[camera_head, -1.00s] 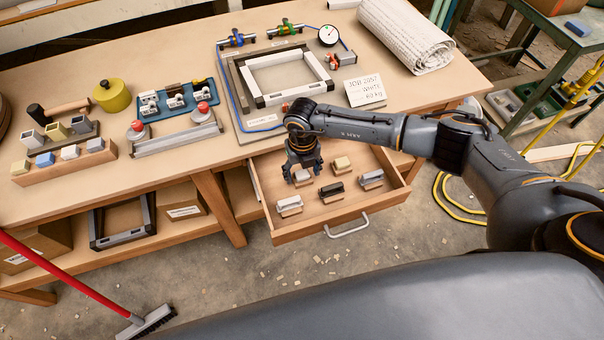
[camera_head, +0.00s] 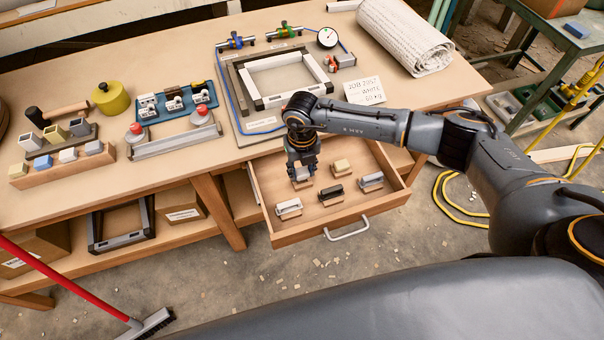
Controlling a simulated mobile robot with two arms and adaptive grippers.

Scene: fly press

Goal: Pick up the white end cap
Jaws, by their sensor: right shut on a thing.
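My right gripper (camera_head: 301,164) points down over the left rear part of the open drawer (camera_head: 285,238). It is shut on the white end cap (camera_head: 300,173), a small pale piece mostly hidden by the fingers. The cap is at or just above its wooden block; the gap is too small to judge. Other end caps sit on blocks in the drawer: a light one (camera_head: 289,207) in front, a black one (camera_head: 331,191), a grey one (camera_head: 371,179) and a cream one (camera_head: 341,166). My left gripper is not in view.
A frame fixture (camera_head: 238,80) and a card (camera_head: 364,91) lie on the bench behind the drawer. A wooden rack (camera_head: 62,169) with several sample caps and a rail with red-knobbed clamps (camera_head: 175,142) stand at the left. The drawer's handle (camera_head: 346,230) faces forward.

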